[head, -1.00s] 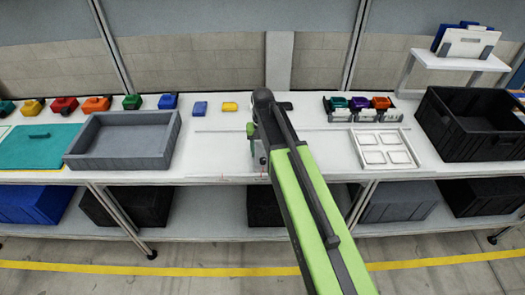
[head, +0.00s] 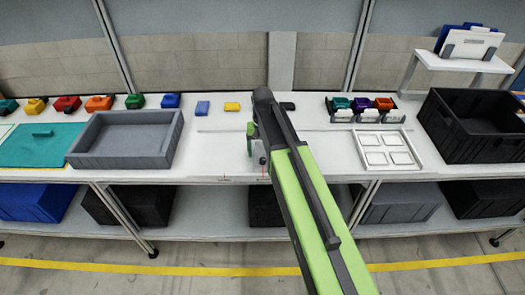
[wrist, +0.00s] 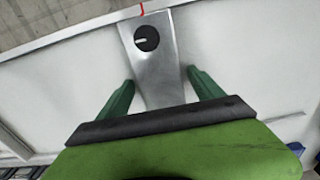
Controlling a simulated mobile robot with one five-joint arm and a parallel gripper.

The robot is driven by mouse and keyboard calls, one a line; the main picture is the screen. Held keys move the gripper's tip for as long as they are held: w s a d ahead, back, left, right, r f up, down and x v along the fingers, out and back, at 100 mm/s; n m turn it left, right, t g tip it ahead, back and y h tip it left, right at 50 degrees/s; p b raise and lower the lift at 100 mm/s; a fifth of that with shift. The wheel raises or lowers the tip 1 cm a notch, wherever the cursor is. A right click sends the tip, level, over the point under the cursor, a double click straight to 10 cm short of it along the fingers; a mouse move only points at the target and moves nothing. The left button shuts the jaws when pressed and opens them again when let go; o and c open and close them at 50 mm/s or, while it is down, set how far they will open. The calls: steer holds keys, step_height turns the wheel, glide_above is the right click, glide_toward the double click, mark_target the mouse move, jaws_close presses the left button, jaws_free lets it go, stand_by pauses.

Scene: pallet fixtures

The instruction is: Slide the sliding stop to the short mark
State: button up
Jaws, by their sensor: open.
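The sliding stop (wrist: 162,78) is a grey metal plate with a round black knob (wrist: 146,38) in the wrist view. My gripper (wrist: 160,76) is open, with one green finger on each side of the plate and small gaps showing. Whether the fingers reach down to its height is hard to tell. A red mark (wrist: 142,8) lies just beyond the plate's far end. In the head view, my arm hides most of the stop; two red marks, one on the left (head: 225,176) and one near my gripper (head: 263,178), lie along the bench's front edge. Their labels are unreadable.
A grey tray (head: 76,160) stands left of my arm and a white frame with square pockets (head: 362,154) stands right. A black crate (head: 432,128) is farther right. Several coloured parts line the back. The bench (head: 205,158) is clear between the grey tray and my arm.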

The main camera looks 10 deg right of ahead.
mark_target(263, 151)
step_height(263, 151, up, 17)
steer(key=p, duration=1.7)
steer(key=shift+r, duration=0.2)
steer(key=s+d+f+n+b, duration=0.1)
steer(key=s+d+f+b, duration=0.1)
steer(key=s+f+b, duration=0.2)
steer(key=s+d+f+b, duration=0.1)
steer(key=s+f+b, duration=0.2)
steer(key=s, duration=0.5)
steer(key=shift+s+d+f+n+b, duration=0.35)
steer(key=shift+s+d+f+n, duration=0.05)
steer(key=shift+c, duration=0.2)
